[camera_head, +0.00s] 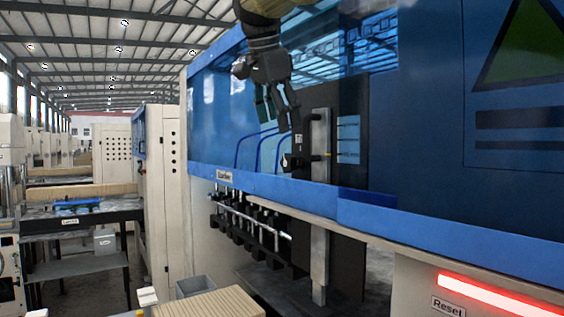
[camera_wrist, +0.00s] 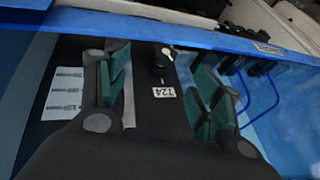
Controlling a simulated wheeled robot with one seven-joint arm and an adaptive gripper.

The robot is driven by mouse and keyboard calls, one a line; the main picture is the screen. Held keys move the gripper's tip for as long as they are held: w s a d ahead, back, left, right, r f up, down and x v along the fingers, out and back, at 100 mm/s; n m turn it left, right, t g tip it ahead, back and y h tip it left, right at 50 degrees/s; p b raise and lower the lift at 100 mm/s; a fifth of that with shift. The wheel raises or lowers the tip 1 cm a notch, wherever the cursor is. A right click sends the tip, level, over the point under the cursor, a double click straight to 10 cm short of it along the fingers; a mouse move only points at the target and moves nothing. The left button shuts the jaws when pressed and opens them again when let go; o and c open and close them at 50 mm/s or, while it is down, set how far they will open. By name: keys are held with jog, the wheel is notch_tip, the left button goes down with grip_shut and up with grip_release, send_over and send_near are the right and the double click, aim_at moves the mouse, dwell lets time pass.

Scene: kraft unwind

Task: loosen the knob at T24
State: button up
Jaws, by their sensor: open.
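The knob (camera_wrist: 158,66) is a small black part with a pale tip or pointer, on a dark panel. The white T24 label (camera_wrist: 164,91) sits beside it in the wrist view. In the camera_head view the knob (camera_head: 288,162) is small, and a label (camera_head: 299,141) sits just above it, too small to read. My gripper (camera_head: 273,122) is open and empty, fingers pointing down, above and a little left of the knob in that view. In the wrist view the knob lies between the two green-padded fingers, apparently beyond their tips; the exact gap is unclear.
A blue transparent guard (camera_head: 225,120) covers the machine front around the panel. A grey vertical bar (camera_head: 320,200) stands right of the knob. A row of black parts on a metal rail (camera_head: 250,222) runs below. A slatted tan surface (camera_head: 215,303) is at the bottom.

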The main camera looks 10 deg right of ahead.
aim_at(285, 162)
jog(key=p+x, duration=0.1)
jog(key=x, duration=0.3)
jog(key=w+p+x, duration=0.1)
jog(key=x, duration=0.3)
jog(key=p+x, duration=0.2)
jog(key=x, duration=0.2)
jog(key=shift+w+r, duration=0.2)
jog(key=shift+w, duration=0.1)
jog(key=shift+s+r, duration=0.1)
jog(key=shift+s, duration=0.2)
jog(key=shift+w+a, duration=0.1)
jog(key=shift+w, duration=0.1)
jog(key=c, duration=1)
